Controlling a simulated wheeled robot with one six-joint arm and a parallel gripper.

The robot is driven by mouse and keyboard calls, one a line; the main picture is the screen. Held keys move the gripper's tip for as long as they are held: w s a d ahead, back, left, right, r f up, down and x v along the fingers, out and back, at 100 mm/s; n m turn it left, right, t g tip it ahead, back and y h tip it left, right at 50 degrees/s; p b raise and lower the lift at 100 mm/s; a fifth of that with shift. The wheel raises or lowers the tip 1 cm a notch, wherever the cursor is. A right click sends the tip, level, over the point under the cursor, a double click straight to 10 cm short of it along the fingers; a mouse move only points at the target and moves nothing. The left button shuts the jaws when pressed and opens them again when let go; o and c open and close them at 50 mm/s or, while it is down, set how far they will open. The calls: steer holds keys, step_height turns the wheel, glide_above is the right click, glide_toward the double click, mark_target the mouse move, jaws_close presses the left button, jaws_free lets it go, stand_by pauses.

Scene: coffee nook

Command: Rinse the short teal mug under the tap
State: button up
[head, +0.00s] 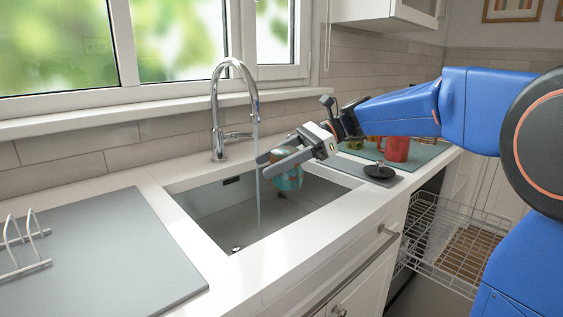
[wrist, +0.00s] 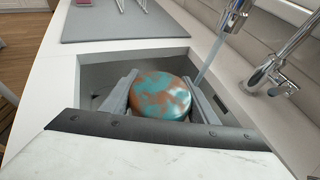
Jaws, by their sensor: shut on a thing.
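The short teal mug (head: 288,178) is in my gripper (head: 264,166), held over the sink (head: 215,213). In the wrist view the mug (wrist: 160,95) shows a round teal face with brown and pale patches, between the two fingers. The tap (head: 217,110) is running. Its stream (head: 258,200) falls into the basin close by the fingertips, just left of the mug. In the wrist view the stream (wrist: 208,62) comes down beside the right finger. I cannot tell whether the water touches the mug. The mug's opening is not clearly visible.
A grey mat (head: 95,260) with a wire rack (head: 22,245) lies left of the sink. To the right are a red mug (head: 397,149) and a black round object (head: 379,170). A wire basket (head: 450,235) is pulled out below the counter. The window sits behind the tap.

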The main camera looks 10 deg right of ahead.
steer(key=w+a+f, duration=0.1)
steer(key=w+a, duration=0.1)
steer(key=a, duration=0.3)
steer(key=shift+w+a, duration=0.4)
steer(key=shift+f, duration=0.1)
stand_by(0.7)
steer(key=shift+w+d, duration=0.25)
steer(key=shift+d, duration=0.25)
steer(key=shift+a, duration=0.15)
steer(key=shift+c, duration=0.2)
steer(key=shift+s+a, duration=0.25)
steer(key=shift+a, duration=0.15)
steer(key=shift+s, duration=0.1)
